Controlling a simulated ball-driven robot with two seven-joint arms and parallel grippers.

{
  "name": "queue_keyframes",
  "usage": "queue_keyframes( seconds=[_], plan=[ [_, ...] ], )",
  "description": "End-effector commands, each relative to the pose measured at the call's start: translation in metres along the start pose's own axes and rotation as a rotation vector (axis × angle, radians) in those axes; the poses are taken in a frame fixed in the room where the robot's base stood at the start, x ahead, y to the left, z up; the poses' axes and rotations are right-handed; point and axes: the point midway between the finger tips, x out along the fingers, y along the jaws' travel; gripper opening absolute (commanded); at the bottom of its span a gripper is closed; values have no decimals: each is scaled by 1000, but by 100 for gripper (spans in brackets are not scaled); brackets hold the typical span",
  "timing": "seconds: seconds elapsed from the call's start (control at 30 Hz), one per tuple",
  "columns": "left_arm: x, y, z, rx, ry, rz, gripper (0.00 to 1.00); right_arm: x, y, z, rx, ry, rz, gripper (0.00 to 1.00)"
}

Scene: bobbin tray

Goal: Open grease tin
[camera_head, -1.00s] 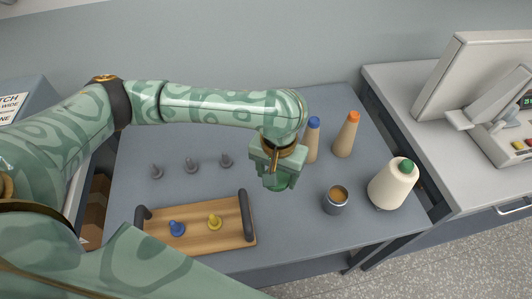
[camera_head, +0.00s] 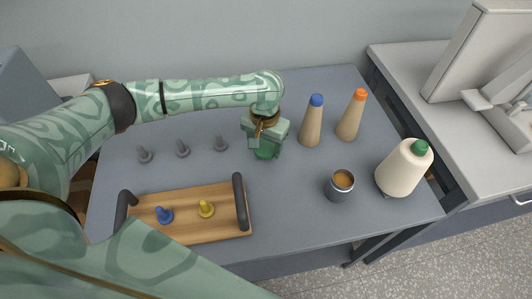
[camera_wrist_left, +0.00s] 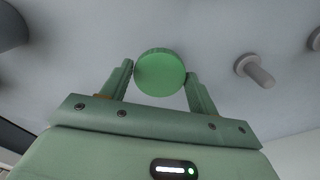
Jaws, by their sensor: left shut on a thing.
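The grease tin (camera_head: 340,190) is a small dark grey cup right of centre in the head view. It stands upright and its top is open, with orange-brown grease showing inside. My left gripper (camera_head: 264,149) is left of the tin and farther back, pointing down. It is shut on a round green lid (camera_head: 266,154), which also shows between the fingers in the left wrist view (camera_wrist_left: 160,73). I cannot tell whether the lid touches the table. My right gripper is not in view.
A wooden tray (camera_head: 224,230) with dark handles holds a blue and a yellow bobbin. Grey pegs (camera_head: 182,149) stand behind it. Two tan cones, blue-topped (camera_head: 311,125) and orange-topped (camera_head: 349,120), stand behind the tin. A cream cone (camera_head: 403,170) is right of it.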

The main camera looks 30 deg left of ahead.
Motion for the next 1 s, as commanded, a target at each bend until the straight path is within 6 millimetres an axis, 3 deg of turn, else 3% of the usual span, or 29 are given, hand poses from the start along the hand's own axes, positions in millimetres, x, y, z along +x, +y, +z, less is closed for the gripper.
queue_keyframes(
  seconds=[0.03, 0.13, 0.5, 0.53, 0.6, 0.9, 1.0],
  plan=[
    [18, 1, 1, 1, -6, 0, 33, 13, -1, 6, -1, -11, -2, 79],
    [34, 1, 1, 1, -5, 0, 33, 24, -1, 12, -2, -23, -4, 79],
    [31, 1, 1, 1, 0, -1, 33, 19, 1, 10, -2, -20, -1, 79],
    [31, 1, 1, 1, 0, -1, 68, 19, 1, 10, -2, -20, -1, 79],
    [32, 1, 1, 1, 0, -1, 82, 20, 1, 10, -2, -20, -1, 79],
    [30, 1, 1, 2, 0, 0, 82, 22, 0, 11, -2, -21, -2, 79],
    [15, 1, 1, 1, 3, -1, 82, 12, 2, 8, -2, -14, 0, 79]
  ],
)
